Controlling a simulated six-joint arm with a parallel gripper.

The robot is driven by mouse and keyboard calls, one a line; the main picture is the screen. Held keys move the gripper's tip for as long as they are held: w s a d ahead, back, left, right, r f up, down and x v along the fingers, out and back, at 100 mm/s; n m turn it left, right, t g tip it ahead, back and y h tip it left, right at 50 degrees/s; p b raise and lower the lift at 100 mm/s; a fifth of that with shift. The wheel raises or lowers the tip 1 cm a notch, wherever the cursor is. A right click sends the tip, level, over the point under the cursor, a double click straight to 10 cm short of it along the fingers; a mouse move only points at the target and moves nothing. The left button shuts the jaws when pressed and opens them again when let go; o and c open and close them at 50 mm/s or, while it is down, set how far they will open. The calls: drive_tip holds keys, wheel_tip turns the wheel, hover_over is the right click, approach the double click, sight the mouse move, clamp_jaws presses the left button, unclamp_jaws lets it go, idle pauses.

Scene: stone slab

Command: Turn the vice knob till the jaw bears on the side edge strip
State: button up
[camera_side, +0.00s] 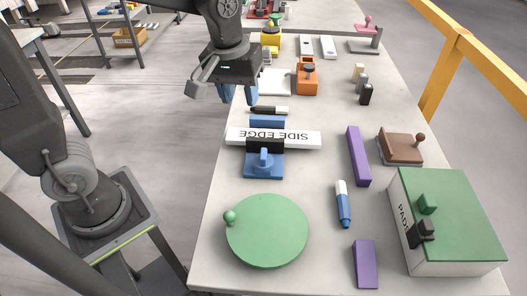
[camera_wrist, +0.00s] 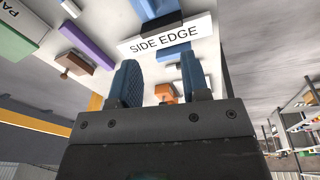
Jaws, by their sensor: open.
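The white strip lettered SIDE EDGE (camera_side: 304,139) lies across the slab, and it also shows in the wrist view (camera_wrist: 192,36). A blue block (camera_side: 267,121) lies along the strip's far side. My gripper (camera_side: 239,97) is open and empty, above the slab's left edge, beyond the strip and apart from the knob. Its blue fingers show in the wrist view (camera_wrist: 160,60).
An orange holder (camera_side: 306,79) stands farther back. A green disc (camera_side: 267,231), blue marker (camera_side: 343,205), purple bars (camera_side: 358,155) and green-topped pad box (camera_side: 463,210) surround the vice. Bare slab lies right of the strip.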

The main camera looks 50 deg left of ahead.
sight(263, 153)
drive_tip(key=w+f+n, duration=0.1)
drive_tip(key=f, duration=0.5)
drive_tip(key=w+d+f+g, duration=0.1)
drive_tip(key=w+f, duration=0.1)
drive_tip(key=f, duration=0.4)
drive_tip(key=w+d+f+n, duration=0.1)
drive_tip(key=f, duration=0.4)
drive_tip(key=shift+w+f+n+g, duration=0.15)
drive_tip(key=shift+f+n+g, duration=0.15)
drive_tip(key=shift+f, duration=0.1)
clamp_jaws()
